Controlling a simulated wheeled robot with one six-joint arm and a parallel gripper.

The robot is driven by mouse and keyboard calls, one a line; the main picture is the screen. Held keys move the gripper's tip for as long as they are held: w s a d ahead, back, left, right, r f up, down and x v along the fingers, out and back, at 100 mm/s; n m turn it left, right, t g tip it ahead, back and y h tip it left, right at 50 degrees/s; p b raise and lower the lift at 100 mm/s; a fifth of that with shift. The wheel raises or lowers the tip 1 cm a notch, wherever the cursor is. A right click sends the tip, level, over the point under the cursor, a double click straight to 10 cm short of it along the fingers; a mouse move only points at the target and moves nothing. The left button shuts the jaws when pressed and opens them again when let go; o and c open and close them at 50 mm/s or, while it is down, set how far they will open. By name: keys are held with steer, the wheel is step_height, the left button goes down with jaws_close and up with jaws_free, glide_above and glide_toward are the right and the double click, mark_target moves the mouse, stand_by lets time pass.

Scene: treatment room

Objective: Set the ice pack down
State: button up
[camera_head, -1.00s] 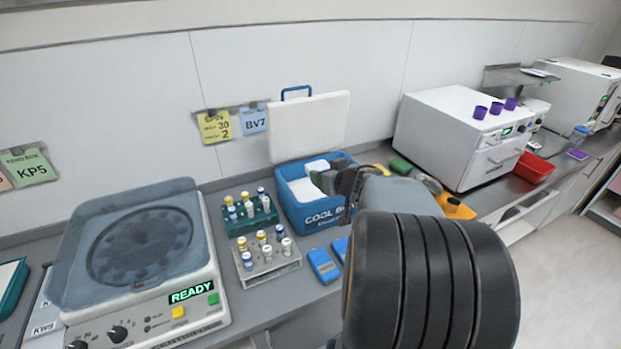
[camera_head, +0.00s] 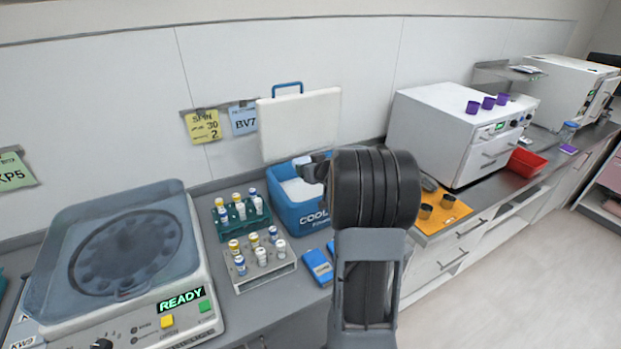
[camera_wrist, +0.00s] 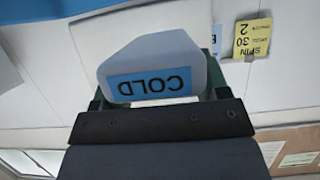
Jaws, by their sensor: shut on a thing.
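The ice pack (camera_wrist: 152,55) is white with a blue label reading COLD, which appears upside down in the wrist view. My gripper (camera_wrist: 158,92) is shut on it, with a dark finger on either side. In the head view my gripper (camera_head: 318,170) is over the blue cool box, largely hidden by my own arm. A small white part of the pack (camera_head: 301,161) seems to show just left of it. The cool box (camera_head: 301,218) stands open with a pale inside, and its white lid (camera_head: 298,125) is upright behind it.
Two tube racks (camera_head: 266,268) stand left of the box, beside a centrifuge (camera_head: 125,255). A blue item (camera_head: 318,266) lies in front of the box. An orange mat (camera_head: 432,225) with dark cups lies to the right, before a white oven-like unit (camera_head: 440,140).

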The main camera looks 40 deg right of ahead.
steer(key=f, duration=0.3)
steer(key=shift+w+d+b, duration=0.1)
steer(key=shift+w+b, duration=0.2)
steer(key=shift+b, duration=0.1)
steer(key=shift+f, duration=0.35)
